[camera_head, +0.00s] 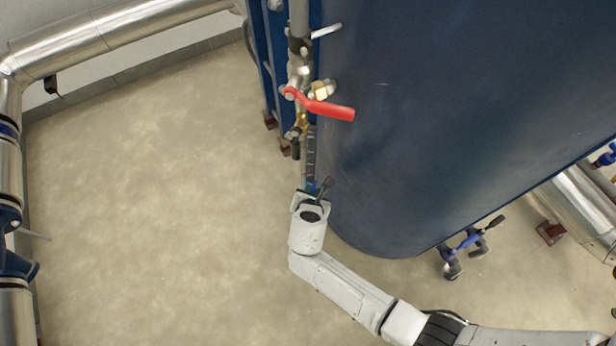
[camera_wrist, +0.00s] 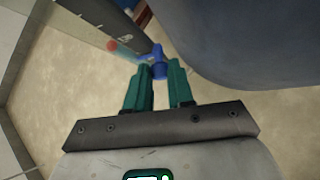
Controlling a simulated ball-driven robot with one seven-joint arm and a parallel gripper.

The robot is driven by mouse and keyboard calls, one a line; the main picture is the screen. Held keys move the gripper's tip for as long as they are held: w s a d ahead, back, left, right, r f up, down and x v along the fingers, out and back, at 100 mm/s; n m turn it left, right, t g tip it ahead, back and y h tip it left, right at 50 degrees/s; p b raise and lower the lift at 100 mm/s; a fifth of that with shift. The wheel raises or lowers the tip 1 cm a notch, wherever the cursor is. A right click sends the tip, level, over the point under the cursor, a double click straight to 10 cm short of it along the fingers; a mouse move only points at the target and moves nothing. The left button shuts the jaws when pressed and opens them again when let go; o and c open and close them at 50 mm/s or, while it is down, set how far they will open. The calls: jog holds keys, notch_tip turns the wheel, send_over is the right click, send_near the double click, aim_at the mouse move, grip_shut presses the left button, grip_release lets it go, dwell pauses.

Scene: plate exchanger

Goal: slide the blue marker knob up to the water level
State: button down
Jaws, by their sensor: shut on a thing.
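The blue marker knob (camera_wrist: 158,68) sits between the tips of my gripper's two teal fingers in the wrist view. My gripper (camera_wrist: 160,72) is shut on it. A pale, partly see-through gauge strip (camera_wrist: 80,32) runs beside the knob, with a red spot (camera_wrist: 112,45) on it; I cannot tell where the water level is. In the head view, the upright gauge (camera_head: 311,150) stands beside the blue tank, and my gripper (camera_head: 317,188) is at its lower part. The knob is too small there to make out clearly.
The large blue tank (camera_head: 440,110) stands close to the right of the gauge. A red valve handle (camera_head: 325,107) and brass fittings are above it. Silver pipes (camera_head: 110,30) run along the left wall. The beige floor (camera_head: 160,190) to the left is clear.

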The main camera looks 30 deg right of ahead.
aim_at(313, 181)
jog(key=shift+r+p, duration=1.3)
jog(key=shift+r, duration=0.3)
jog(key=shift+r+p, duration=0.25)
jog(key=shift+p, duration=0.25)
jog(key=c, duration=0.9)
grip_release()
jog(key=p+v, duration=0.3)
jog(key=v, duration=0.7)
jog(key=shift+s+a+r, duration=0.15)
jog(key=shift+s+r, duration=0.1)
jog(key=shift+s, duration=0.05)
